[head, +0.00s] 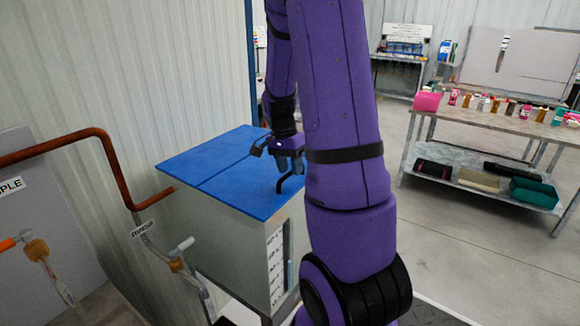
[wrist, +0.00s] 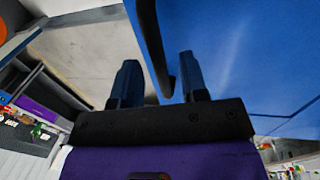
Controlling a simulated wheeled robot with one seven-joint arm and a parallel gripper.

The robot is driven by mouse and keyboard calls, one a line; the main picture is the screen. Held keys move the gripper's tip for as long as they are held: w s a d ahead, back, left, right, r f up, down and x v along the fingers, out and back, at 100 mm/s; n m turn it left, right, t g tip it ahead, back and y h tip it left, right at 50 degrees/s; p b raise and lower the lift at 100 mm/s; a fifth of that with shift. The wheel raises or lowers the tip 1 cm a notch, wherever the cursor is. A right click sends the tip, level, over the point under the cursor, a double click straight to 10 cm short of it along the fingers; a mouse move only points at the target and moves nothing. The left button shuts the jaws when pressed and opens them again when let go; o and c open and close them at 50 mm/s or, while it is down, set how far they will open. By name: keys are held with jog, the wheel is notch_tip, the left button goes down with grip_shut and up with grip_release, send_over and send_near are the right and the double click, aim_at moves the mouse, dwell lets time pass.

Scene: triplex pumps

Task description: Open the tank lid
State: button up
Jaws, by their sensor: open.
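The tank (head: 255,235) is a pale box with a blue lid (head: 215,165) that lies flat and closed on top. A dark curved handle (head: 291,182) sits at the lid's right edge. My gripper (head: 284,160) is above that edge, beside the handle, partly hidden behind my purple arm. In the wrist view my open gripper (wrist: 160,82) has the black handle (wrist: 150,40) running between its two fingers. The handle looks nearer the right finger; I cannot tell whether they touch. The blue lid (wrist: 235,55) fills the right side there.
A corrugated wall stands behind the tank. Red-brown pipes (head: 110,160) and a valve marked RINSE (head: 142,229) stand at the left. A metal table (head: 480,118) with bottles and a lower shelf is at the right. Open floor (head: 450,250) lies between.

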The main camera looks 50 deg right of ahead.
grip_shut()
jog(key=shift+r, duration=0.15)
